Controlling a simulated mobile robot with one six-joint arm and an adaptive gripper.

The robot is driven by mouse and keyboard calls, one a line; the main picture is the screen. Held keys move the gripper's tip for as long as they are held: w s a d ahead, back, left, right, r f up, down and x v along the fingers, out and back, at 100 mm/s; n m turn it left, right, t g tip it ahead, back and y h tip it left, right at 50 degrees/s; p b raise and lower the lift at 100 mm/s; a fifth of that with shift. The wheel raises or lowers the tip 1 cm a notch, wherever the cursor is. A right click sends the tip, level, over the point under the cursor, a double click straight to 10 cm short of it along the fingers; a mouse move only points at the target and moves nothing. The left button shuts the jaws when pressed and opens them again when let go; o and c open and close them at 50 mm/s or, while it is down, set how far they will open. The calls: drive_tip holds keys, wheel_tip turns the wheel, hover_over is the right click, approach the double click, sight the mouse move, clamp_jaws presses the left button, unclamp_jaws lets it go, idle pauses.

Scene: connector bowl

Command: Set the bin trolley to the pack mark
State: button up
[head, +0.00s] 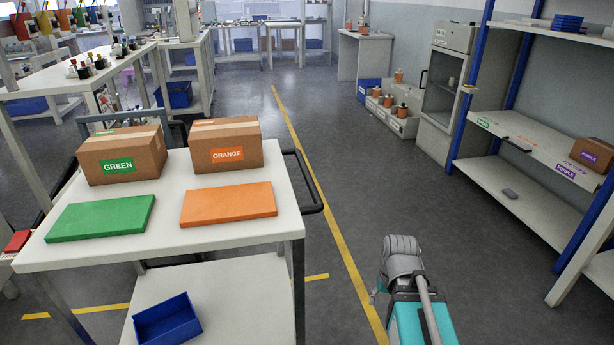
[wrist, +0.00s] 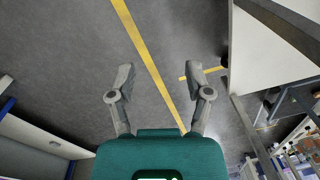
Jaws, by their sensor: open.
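The white trolley (head: 168,236) stands at the left in the head view, with a dark push handle (head: 312,182) on its right side. On its top are a box marked GREEN (head: 121,154), a box marked ORANGE (head: 226,147), a green pad (head: 101,218) and an orange pad (head: 229,204). A blue bin (head: 167,320) lies on its lower shelf. A short yellow floor line (head: 92,310) passes under it; I see no labelled pack mark. My gripper (head: 400,262) is right of the trolley, apart from the handle. In the wrist view my gripper (wrist: 166,82) is open and empty above the floor.
A long yellow floor line (head: 320,200) runs along the aisle between the trolley and my arm. A shelf rack with blue posts (head: 487,90) stands at the right, with a box marked PURPLE (head: 592,154). Workbenches (head: 120,68) stand at the back left. The aisle floor is clear.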

drive_tip(key=w+a+r+y, duration=0.2)
drive_tip(key=w+a+y, duration=0.3)
drive_tip(key=w+a, duration=0.15)
drive_tip(key=m+t+y+b, duration=0.2)
drive_tip(key=y, duration=1.2)
approach(307, 176)
drive_tip(key=w+d+f, duration=0.1)
drive_tip(key=d+f, duration=0.2)
drive_tip(key=shift+w+d+r, duration=0.2)
drive_tip(key=shift+d+r, duration=0.2)
drive_tip(key=shift+r, duration=0.1)
drive_tip(key=shift+a, duration=0.1)
drive_tip(key=shift+w+a+r+p, duration=0.25)
drive_tip(key=shift+a+r+p, duration=0.15)
drive_tip(key=shift+a, duration=1.8)
drive_tip(key=shift+w+a+r+p, duration=0.3)
drive_tip(key=shift+a+r+p, duration=0.1)
drive_tip(key=shift+a, duration=1.85)
drive_tip(key=shift+w+a+r+p, duration=0.25)
drive_tip(key=shift+a+r+p, duration=0.15)
drive_tip(key=shift+a, duration=1.8)
clamp_jaws()
drive_tip(key=shift+a, duration=0.1)
